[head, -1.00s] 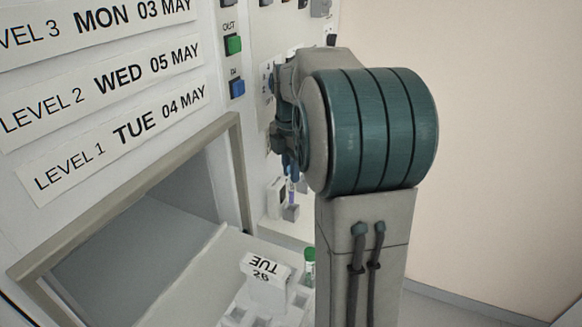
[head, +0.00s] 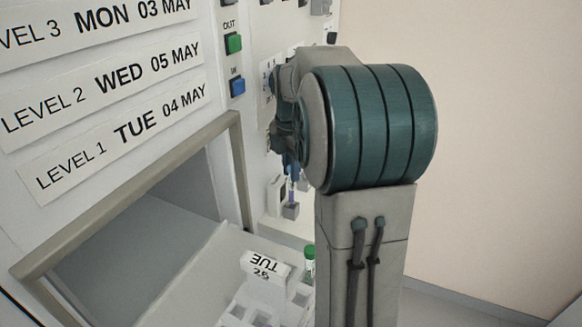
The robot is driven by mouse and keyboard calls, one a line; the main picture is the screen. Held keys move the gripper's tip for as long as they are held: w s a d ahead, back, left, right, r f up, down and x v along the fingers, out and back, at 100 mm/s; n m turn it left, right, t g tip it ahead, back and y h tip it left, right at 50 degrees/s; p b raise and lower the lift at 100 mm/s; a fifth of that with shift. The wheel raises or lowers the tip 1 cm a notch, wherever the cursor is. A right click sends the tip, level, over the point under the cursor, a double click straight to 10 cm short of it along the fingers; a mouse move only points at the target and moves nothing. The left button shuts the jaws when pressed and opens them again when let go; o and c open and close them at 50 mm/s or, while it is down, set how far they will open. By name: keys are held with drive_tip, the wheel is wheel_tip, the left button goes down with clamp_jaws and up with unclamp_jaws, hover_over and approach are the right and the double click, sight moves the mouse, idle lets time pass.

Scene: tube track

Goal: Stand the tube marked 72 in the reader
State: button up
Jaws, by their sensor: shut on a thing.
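My gripper (head: 290,166) is small and far off in the head view, partly hidden behind my own arm. It is shut on a slim tube (head: 291,187) with a bluish-purple lower part, which hangs about upright. The number on this tube cannot be read. The tube is just above or in a small grey block (head: 291,210) at the wall panel, which looks like the reader; I cannot tell whether they touch. A white unit with a dark display (head: 276,196) is beside the block.
A white rack (head: 240,311) with square holes stands at the front, with a tag reading TUE and a number (head: 265,265). A green-capped tube (head: 309,258) stands there. An open hatch (head: 232,150) is at left, below green (head: 233,43) and blue (head: 237,87) buttons.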

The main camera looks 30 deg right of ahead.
drive_tip(key=shift+f, duration=0.4)
drive_tip(key=shift+f+b, duration=0.35)
drive_tip(key=shift+f, duration=0.1)
idle(0.6)
drive_tip(key=shift+f+b, duration=0.35)
drive_tip(key=shift+f, duration=0.25)
drive_tip(key=o, duration=0.8)
drive_tip(key=shift+c, duration=0.2)
drive_tip(key=shift+o, duration=0.3)
drive_tip(key=shift+s+r, duration=0.1)
drive_tip(key=shift+s, duration=0.05)
drive_tip(key=shift+r, duration=0.1)
